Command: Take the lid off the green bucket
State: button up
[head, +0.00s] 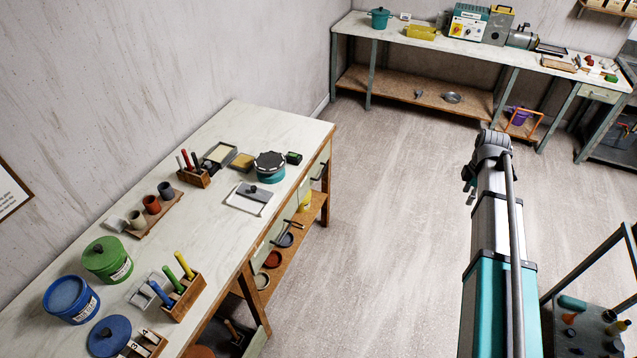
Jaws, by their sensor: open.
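The green bucket (121,272) stands upright on the left workbench, near the wall. Its green lid (93,260) sits on top, with a dark knob (98,248) in the middle. My gripper (468,180) shows only as a small dark part beside the top of my arm, over the floor on the right. It is open, far from the bucket and touching nothing that I can see. Most of it is hidden behind my arm.
A blue bucket (72,302) stands just left of the green one, and a blue knobbed lid (105,345) lies in front. A tool block (185,300) and a cup tray (150,215) are close by. Open floor (385,230) lies between the bench and my arm.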

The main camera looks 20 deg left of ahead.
aim_at(104, 252)
jog(key=z, duration=0.1)
jog(key=i, duration=0.15)
jog(key=u, duration=2.8)
jog(key=i, duration=1)
jog(key=z, duration=0.2)
jog(key=k, duration=0.4)
jog(key=u, duration=0.05)
